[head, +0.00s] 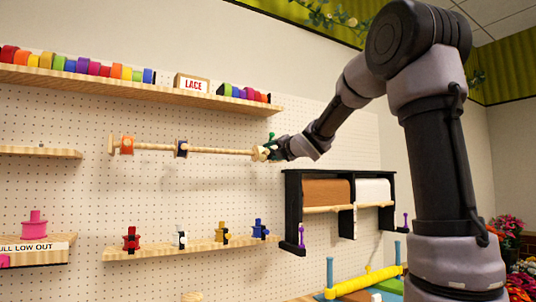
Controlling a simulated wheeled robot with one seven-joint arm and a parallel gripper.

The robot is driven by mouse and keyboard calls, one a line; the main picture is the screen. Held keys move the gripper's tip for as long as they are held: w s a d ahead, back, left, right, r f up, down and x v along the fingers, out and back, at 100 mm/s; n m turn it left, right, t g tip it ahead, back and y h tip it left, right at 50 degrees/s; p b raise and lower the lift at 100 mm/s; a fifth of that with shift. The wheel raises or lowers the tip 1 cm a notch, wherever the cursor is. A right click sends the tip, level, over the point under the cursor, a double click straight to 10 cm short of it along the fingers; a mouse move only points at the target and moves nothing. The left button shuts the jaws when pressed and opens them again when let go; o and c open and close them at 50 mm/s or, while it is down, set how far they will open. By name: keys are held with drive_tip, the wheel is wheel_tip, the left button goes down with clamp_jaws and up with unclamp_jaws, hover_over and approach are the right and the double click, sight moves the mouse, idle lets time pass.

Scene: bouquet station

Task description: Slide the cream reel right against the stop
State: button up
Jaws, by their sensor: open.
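A wooden rod (220,151) runs level in front of the pegboard. An orange reel (127,145) sits near its left end, beside a small wooden end piece (111,145) that may be the stop. A navy reel (182,149) sits further right, apart from the orange one. A cream piece (260,154), likely the cream reel, is at the rod's right end. My gripper (268,149), with green parts, is open at this piece. It is too small and partly hidden to tell whether the fingers touch or surround it.
An upper shelf (150,91) holds several ribbon rolls and a LACE box (192,83). A lower shelf (190,248) holds several small spools. A black paper-roll rack (292,205) stands below my forearm. The space just under the rod is clear.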

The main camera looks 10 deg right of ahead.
drive_tip(key=v, duration=0.7)
drive_tip(key=shift+s, duration=0.1)
drive_tip(key=s+d+f+m+g+h, duration=0.2)
drive_tip(key=s+d+f+m+h, duration=0.15)
drive_tip(key=s+m, duration=0.4)
drive_tip(key=s+d+f+m+g+h, duration=0.1)
drive_tip(key=s+d+f+m+h, duration=0.25)
drive_tip(key=m, duration=0.75)
drive_tip(key=s+a+f+m+g+y, duration=0.1)
drive_tip(key=s+a+f+m+g, duration=0.1)
drive_tip(key=s+f+m, duration=0.5)
drive_tip(key=s+a+f+m+g+y, duration=0.2)
drive_tip(key=s+f+m+g, duration=0.3)
drive_tip(key=s, duration=0.7)
wheel_tip(320, 180, down, 3)
drive_tip(key=shift+a+r+m+y, duration=0.3)
drive_tip(key=shift+a+m, duration=0.1)
drive_tip(key=shift+m, duration=0.85)
